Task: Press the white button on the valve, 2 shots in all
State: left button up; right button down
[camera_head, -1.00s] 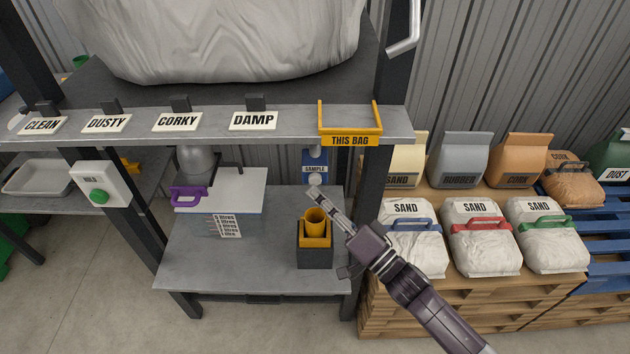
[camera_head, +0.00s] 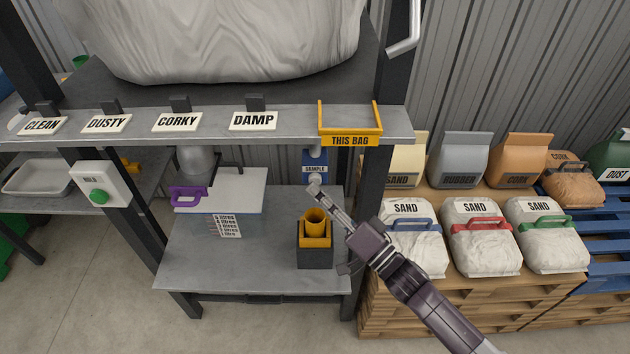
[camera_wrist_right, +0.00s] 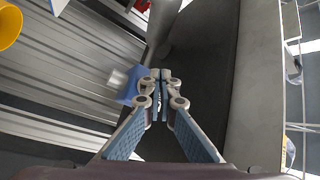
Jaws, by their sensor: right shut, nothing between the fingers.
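The valve is a blue block labelled SAMPLE (camera_head: 315,168), mounted under the shelf edge below the THIS BAG sign. Its pale button (camera_head: 315,181) faces out below the label. My right gripper (camera_head: 316,189) is shut and empty, with its fingertips right at the button's lower edge in the head view. In the right wrist view the closed fingertips (camera_wrist_right: 160,76) overlap the blue block's edge, and the pale button (camera_wrist_right: 117,79) sticks out to their left. I cannot tell whether they touch. A yellow cup (camera_head: 315,217) stands below the valve in a dark holder (camera_head: 315,258). My left gripper is out of view.
The grey lower table (camera_head: 250,272) has free room at the front. A post (camera_head: 378,190) stands right of the valve. Sand bags (camera_head: 480,250) sit on pallets at right. A box with a green button (camera_head: 99,196) is at left.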

jog(key=shift+w, duration=0.55)
dwell(0.8)
jog(key=shift+s+r, duration=0.1)
jog(key=shift+s, duration=0.05)
dwell(0.4)
jog(key=shift+s+p, duration=0.4)
jog(key=shift+s, duration=0.4)
jog(key=shift+s, duration=0.1)
jog(key=s+p, duration=0.2)
jog(key=s, duration=0.2)
jog(key=shift+s, duration=0.4)
